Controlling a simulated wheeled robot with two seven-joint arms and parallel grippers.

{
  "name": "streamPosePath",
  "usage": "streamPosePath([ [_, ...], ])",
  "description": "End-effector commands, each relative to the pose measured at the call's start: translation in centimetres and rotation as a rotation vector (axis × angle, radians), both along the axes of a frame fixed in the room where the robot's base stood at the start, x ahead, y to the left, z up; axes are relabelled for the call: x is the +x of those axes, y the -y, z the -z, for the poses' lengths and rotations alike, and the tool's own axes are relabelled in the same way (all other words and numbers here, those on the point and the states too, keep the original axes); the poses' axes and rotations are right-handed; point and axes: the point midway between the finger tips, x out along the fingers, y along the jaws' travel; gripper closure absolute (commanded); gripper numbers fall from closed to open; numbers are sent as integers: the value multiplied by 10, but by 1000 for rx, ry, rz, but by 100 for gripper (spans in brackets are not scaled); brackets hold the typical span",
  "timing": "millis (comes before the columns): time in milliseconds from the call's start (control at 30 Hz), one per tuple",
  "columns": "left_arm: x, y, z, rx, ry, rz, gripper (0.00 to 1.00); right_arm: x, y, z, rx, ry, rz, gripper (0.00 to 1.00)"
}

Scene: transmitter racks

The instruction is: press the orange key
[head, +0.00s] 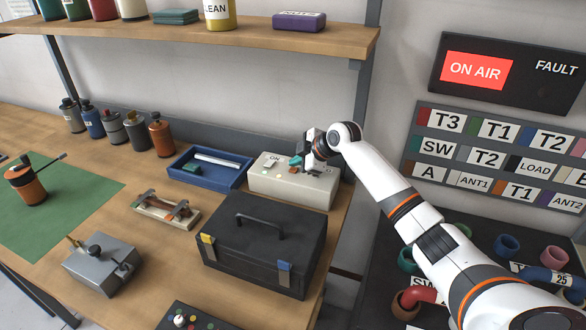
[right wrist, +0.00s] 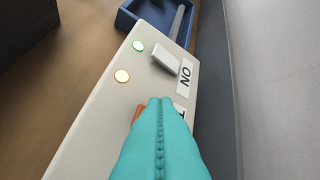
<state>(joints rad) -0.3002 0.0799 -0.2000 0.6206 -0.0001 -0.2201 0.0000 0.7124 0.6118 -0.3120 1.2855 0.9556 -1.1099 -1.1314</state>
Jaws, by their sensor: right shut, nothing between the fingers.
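The orange key (head: 292,170) is on the top of a cream box (head: 285,190) at the back of the bench. In the right wrist view the orange key (right wrist: 137,112) shows only as a small corner beside the fingers, which hide the rest. My right gripper (head: 296,161) has teal fingers, shut and empty, at the orange key. In the right wrist view the shut fingertips (right wrist: 160,101) overlap the key; I cannot tell whether they touch it. My left gripper is not in view.
A blue tray (head: 208,182) stands left of the box, a black toolbox (head: 255,262) in front. A shelf (head: 330,40) is overhead.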

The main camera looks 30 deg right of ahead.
Motion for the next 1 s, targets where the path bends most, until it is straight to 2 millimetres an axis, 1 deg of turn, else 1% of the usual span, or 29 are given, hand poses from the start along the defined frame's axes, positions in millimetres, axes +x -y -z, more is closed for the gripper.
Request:
streamPosePath([
  [267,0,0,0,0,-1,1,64,0,0,1,0,0,0,100],
  [533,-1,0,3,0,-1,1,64,0,0,9,0,0,0,100],
  [1000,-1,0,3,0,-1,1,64,0,0,10,0,-1,-1,100],
])
